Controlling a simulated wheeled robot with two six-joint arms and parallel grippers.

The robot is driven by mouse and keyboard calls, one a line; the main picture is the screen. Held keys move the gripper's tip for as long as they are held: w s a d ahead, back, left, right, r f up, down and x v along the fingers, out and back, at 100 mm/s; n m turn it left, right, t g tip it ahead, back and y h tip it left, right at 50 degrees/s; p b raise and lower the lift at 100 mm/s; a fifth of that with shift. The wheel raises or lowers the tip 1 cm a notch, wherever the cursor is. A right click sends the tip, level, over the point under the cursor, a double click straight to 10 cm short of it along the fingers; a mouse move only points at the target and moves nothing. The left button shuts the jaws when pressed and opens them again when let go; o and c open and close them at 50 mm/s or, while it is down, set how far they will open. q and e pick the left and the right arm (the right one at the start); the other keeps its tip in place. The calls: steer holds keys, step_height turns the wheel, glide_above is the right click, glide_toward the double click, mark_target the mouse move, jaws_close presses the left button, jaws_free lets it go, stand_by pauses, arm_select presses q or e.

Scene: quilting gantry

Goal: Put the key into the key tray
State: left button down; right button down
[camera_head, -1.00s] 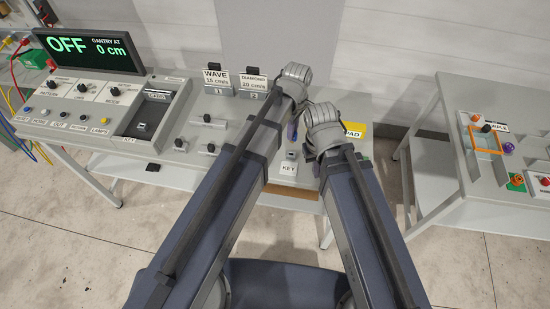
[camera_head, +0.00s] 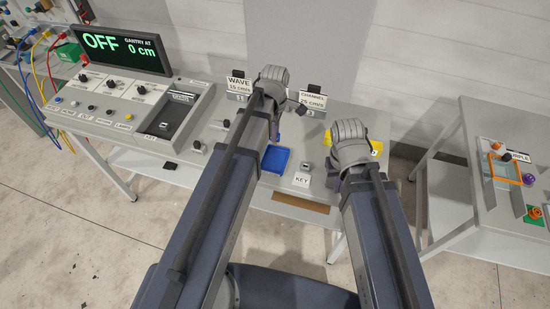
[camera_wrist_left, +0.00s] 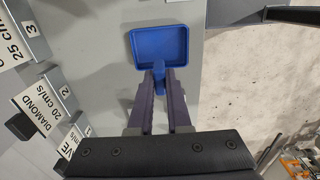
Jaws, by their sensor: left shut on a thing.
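The blue square tray (camera_head: 275,160), taken as the key tray, lies on the bench left of the KEY label (camera_head: 302,180); it is also in the left wrist view (camera_wrist_left: 160,44). My left gripper (camera_wrist_left: 159,86) is shut on a small blue piece (camera_wrist_left: 158,75), taken as the key. In that view the piece overlaps the tray's near rim; its height above it is unclear. In the head view the left arm hides the held piece. My right gripper (camera_head: 350,140) is over the bench right of the KEY label; its fingers are hidden.
A small switch block (camera_head: 308,165) sits above the KEY label. Pattern signs on blocks, one reading WAVE (camera_head: 239,86), stand behind the left arm. A control panel with an OFF display (camera_head: 120,50) is at left. A second table (camera_head: 470,200) is at right, across a gap.

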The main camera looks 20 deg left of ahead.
arm_select(q)
steer(key=shift+f+b, duration=5.15)
steer(key=shift+f, duration=0.05)
steer(key=shift+r, duration=0.15)
steer(key=c, duration=1.3)
jaws_free()
steer(key=shift+f, duration=0.2)
steer(key=o, duration=0.4)
steer(key=shift+o, duration=0.2)
steer(key=shift+r, duration=0.15)
